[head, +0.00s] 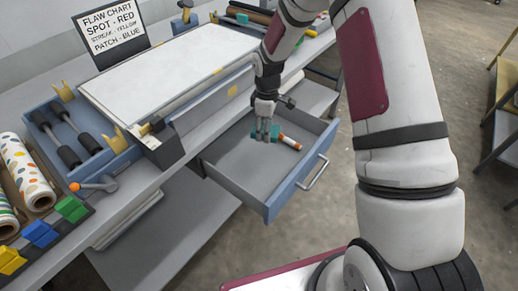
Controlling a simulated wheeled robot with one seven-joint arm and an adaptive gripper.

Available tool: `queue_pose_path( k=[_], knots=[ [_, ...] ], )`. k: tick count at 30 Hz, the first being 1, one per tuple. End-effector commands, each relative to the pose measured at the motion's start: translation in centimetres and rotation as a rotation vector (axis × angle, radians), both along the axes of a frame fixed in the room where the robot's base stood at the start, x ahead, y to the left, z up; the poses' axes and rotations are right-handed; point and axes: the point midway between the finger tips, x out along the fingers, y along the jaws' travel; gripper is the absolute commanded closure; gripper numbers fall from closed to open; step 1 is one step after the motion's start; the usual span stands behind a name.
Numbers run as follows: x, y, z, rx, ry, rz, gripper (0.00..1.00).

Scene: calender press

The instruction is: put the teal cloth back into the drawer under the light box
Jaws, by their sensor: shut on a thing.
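The light box (168,65) is a broad white panel on the grey bench. Below its front, a blue-sided drawer (240,178) with a metal handle stands pulled open. My gripper (264,138) points down over the drawer's inside, toward its back right. It is shut on the teal cloth (256,134), of which only small parts show around the fingers. I cannot tell whether the cloth touches the drawer floor.
A flaw chart sign (110,32) stands behind the light box. Left are a blue tray with dark rollers (62,140), patterned rolls (25,170) and coloured clips (41,233). The drawer's front half is clear. A lower shelf (160,245) runs beneath the bench.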

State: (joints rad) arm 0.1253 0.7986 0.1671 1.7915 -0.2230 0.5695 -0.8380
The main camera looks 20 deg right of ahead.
Motion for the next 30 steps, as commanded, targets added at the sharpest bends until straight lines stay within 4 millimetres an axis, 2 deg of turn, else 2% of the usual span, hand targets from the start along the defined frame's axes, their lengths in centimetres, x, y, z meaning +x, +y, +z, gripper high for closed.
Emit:
queue_pose_path(
  k=[6, 14, 21, 30],
  knots=[
    [-0.2, 0.1, -3.9, 0.0, 0.004, 0.006, 0.73],
    [-0.1, 0.0, -6.1, 0.001, 0.001, 0.004, 0.73],
    [-0.1, 0.1, -9.1, 0.0, 0.002, 0.004, 0.73],
    [-0.1, 0.0, -9.4, 0.001, 0.001, 0.003, 0.73]
  ],
)
